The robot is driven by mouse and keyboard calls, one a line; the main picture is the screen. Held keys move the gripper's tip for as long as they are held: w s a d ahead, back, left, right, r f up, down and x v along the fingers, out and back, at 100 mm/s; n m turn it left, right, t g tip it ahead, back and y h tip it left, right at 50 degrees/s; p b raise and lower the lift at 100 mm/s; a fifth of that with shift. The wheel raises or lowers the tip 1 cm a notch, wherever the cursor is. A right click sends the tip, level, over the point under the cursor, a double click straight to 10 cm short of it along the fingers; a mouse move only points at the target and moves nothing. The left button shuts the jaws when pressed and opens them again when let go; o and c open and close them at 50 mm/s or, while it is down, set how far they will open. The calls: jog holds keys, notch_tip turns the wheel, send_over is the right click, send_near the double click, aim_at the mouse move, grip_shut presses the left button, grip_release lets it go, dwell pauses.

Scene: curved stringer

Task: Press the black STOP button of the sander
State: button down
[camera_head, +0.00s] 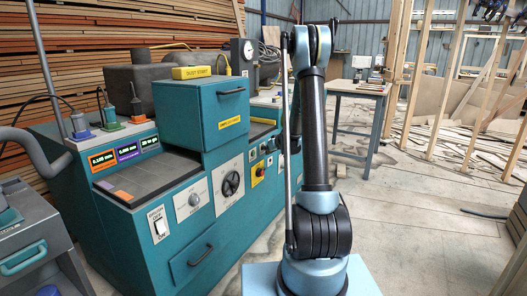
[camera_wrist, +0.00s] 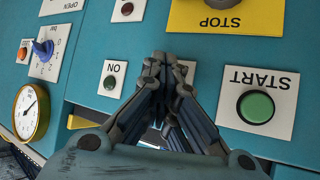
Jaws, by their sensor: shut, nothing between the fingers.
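The sander (camera_head: 190,265) is the teal machine at the left of the head view. In the wrist view, which looks upside down, my gripper (camera_wrist: 166,60) is shut and empty, its fingertips in front of the teal control panel. A white plate (camera_wrist: 188,68) is mostly hidden behind the fingertips, so its button and label do not show. I cannot make out a black STOP button. A green START button (camera_wrist: 256,107) is right of my gripper.
A table (camera_head: 357,88) stands behind my arm. Open concrete floor (camera_head: 420,215) lies to the right.

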jog(key=shift+s+d, duration=0.45)
jog(key=shift+d, duration=0.15)
jog(key=s+d, duration=0.1)
jog(key=d, duration=0.1)
jog(key=s+d, duration=0.2)
dwell(0.6)
jog(key=shift+r, duration=0.1)
dwell(0.5)
jog(key=s+a+r+g, duration=0.1)
jog(key=s+r, duration=0.2)
jog(key=s, duration=0.5)
jog(key=s+a+r+m+g+h, duration=0.1)
jog(key=s+a+r+g, duration=0.15)
jog(key=s, duration=0.55)
jog(key=s+a+r+g, duration=0.1)
jog(key=s+r, duration=0.3)
jog(key=s, duration=0.4)
jog(key=s+d+f+m+g+h, duration=0.1)
jog(key=s+f, duration=0.1)
jog(key=s, duration=1.3)
jog(key=s+d+f+m+g+h, duration=0.2)
jog(key=s+f, duration=0.1)
jog(key=s, duration=1.2)
jog(key=shift+s+f+m, duration=0.25)
jog(key=shift+m, duration=0.05)
